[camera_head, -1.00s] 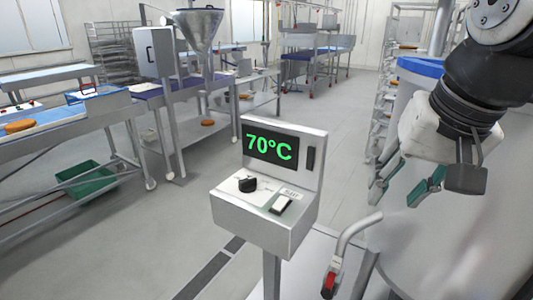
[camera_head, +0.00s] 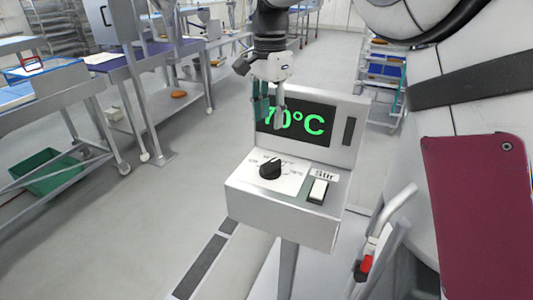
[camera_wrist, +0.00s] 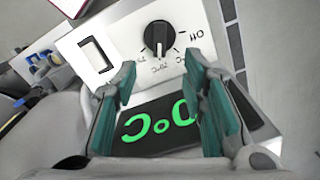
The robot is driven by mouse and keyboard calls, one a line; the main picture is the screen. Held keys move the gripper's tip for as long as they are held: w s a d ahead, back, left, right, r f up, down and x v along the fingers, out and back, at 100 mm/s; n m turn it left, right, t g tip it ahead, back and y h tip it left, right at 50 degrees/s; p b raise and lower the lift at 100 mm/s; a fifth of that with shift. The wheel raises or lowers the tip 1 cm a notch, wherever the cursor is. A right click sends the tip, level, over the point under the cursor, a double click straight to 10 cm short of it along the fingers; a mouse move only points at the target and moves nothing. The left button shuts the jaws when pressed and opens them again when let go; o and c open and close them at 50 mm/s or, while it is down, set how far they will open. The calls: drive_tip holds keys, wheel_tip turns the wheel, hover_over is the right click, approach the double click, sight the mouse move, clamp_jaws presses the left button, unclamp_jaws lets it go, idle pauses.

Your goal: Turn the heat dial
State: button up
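The heat dial (camera_head: 270,168) is a black knob on a white label plate, on the sloped top of a grey control box (camera_head: 262,204). It also shows in the wrist view (camera_wrist: 159,38), upside down, with its scale marks around it. The display (camera_head: 318,125) behind it reads 70°C in green, its left part covered by my gripper. My gripper (camera_head: 268,113) hangs in front of the display, above and behind the dial, apart from it. In the wrist view its teal-padded fingers (camera_wrist: 168,100) are spread wide with nothing between them.
A white rocker switch (camera_head: 318,190) labelled Stir sits right of the dial. A bent handle with a red part (camera_head: 366,264) stands right of the box. Worktables and a green crate (camera_head: 50,172) are at the left. Floor left of the box is clear.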

sight(269, 163)
wheel_tip(269, 163, down, 14)
drive_tip(key=shift+r+p, duration=0.2)
drive_tip(key=shift+p, duration=0.6)
clamp_jaws()
